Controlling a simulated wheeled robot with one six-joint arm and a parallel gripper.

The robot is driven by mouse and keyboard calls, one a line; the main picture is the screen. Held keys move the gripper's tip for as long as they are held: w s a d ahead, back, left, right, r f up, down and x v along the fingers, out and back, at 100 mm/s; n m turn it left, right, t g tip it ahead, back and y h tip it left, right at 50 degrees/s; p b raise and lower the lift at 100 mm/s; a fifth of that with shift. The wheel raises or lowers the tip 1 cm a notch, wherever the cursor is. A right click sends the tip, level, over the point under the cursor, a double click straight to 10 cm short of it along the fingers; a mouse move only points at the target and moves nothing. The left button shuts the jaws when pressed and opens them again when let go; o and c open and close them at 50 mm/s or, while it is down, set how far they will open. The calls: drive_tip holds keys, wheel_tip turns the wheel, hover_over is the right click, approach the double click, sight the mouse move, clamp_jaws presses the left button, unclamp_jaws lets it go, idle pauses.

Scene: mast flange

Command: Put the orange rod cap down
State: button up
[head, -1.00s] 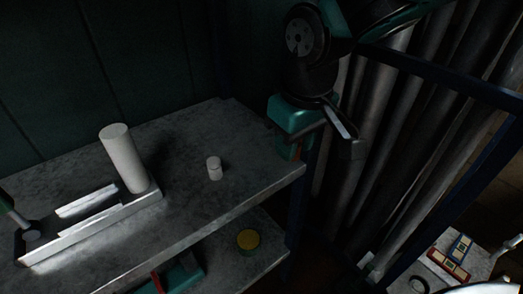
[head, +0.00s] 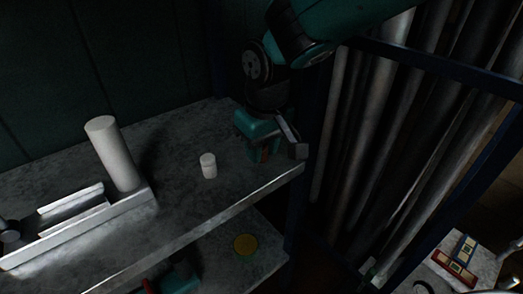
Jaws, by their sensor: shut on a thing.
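My gripper (head: 268,149) is over the right end of the grey upper shelf (head: 180,203), near its front corner. It is shut on the orange rod cap (head: 264,155), of which only a small dark orange patch shows between the jaws. The rest of the cap is hidden by the fingers. I cannot tell whether the cap touches the shelf.
A small white cylinder (head: 208,167) stands left of my gripper. A tall white cylinder (head: 113,155) stands on a metal block (head: 95,228) farther left. Pipes (head: 370,130) and a dark blue frame stand at the right.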

drive_tip(key=o, duration=0.9)
drive_tip(key=r, duration=0.2)
drive_tip(key=r+p, duration=0.1)
drive_tip(key=r, duration=0.2)
drive_tip(key=r+p, duration=0.1)
drive_tip(key=r, duration=0.1)
drive_tip(key=shift+s+d+r, duration=0.25)
drive_tip(key=shift+s+r, duration=0.1)
drive_tip(key=shift+s, duration=0.05)
